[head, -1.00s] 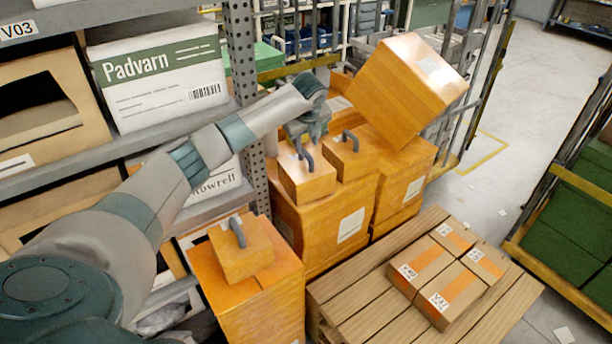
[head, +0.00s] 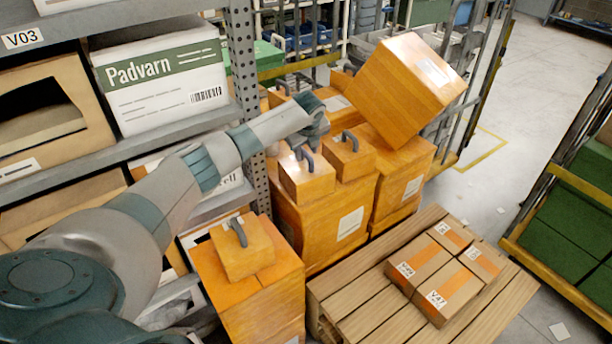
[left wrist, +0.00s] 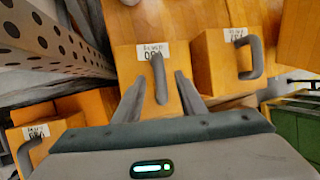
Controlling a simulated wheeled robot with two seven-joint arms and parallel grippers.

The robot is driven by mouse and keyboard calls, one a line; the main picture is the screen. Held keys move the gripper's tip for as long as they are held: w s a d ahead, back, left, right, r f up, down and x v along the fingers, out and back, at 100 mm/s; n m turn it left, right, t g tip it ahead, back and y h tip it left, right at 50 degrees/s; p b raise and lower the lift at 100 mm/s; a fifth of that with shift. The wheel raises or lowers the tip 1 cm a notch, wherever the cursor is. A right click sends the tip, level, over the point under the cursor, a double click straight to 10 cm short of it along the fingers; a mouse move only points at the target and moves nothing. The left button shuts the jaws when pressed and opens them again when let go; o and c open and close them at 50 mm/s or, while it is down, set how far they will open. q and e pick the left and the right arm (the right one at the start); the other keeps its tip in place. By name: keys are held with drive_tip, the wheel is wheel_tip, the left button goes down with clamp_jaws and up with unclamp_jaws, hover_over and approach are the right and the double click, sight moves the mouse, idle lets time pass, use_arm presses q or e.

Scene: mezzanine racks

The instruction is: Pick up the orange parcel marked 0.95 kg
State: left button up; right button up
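Several small orange parcels with grey handles are in view, and I cannot read their weights for certain. In the head view one (head: 308,182) stands on a large orange box, with another (head: 352,165) to its right. A third (head: 240,258) sits on a box nearer the front left. My left gripper (head: 313,140) is above the first two, its fingers hard to make out there. In the left wrist view my left gripper (left wrist: 160,79) is open, one finger on each side of the handle of a labelled parcel (left wrist: 128,60). I cannot tell contact. My right gripper is not in view.
A perforated rack post (head: 243,60) stands close left of the parcels. A tilted large orange box (head: 405,90) rests behind right. A wooden pallet (head: 345,290) with taped brown cartons (head: 448,285) lies in front.

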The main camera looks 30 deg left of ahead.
use_arm(q)
clamp_jaws()
idle(1.4)
drive_tip(key=shift+w+r, duration=0.1)
